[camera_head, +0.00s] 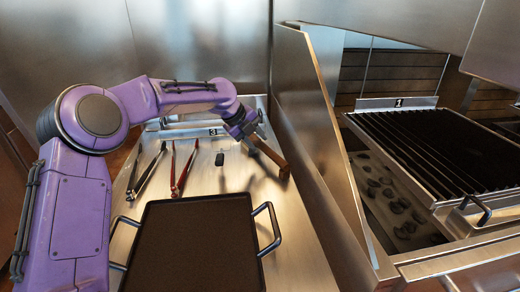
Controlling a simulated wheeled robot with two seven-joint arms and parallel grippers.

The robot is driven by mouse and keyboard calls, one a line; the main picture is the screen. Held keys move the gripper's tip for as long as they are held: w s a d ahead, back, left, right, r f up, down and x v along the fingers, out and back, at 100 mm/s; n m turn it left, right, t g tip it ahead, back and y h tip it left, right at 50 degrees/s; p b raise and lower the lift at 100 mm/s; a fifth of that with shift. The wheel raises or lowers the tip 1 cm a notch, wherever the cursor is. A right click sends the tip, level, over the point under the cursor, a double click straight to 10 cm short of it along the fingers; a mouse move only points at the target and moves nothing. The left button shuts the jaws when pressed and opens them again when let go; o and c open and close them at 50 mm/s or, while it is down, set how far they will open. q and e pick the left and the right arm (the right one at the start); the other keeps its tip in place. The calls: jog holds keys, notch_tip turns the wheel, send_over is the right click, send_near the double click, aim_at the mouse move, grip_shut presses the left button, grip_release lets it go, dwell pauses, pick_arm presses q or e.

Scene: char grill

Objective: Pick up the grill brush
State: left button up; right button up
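The grill brush (268,156) shows as a brown, wooden-looking bar at the right side of the steel counter (240,178). It slants down to the right from my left gripper (250,129). My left gripper is at the bar's upper end and appears shut on it. The fingers are small and partly hidden, and the bar's far end points toward the counter's right edge. I cannot tell whether that end touches the counter. My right gripper is out of view.
A dark square pan (196,245) with side handles fills the counter's front. Black-handled tongs (147,172), red-handled tongs (184,168) and a small black object (220,159) lie behind it. A steel partition (325,150) separates the counter from the grill grate (440,150) at right.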

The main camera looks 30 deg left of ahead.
aim_at(262, 145)
pick_arm(q)
jog(key=x, duration=0.2)
jog(key=p+x, duration=0.1)
jog(key=x, duration=0.2)
jog(key=shift+w+f, duration=0.2)
jog(key=shift+w, duration=0.2)
jog(key=shift+s, duration=0.1)
jog(key=shift+c, duration=0.3)
jog(key=shift+r, duration=0.1)
grip_shut()
jog(key=shift+a, duration=0.1)
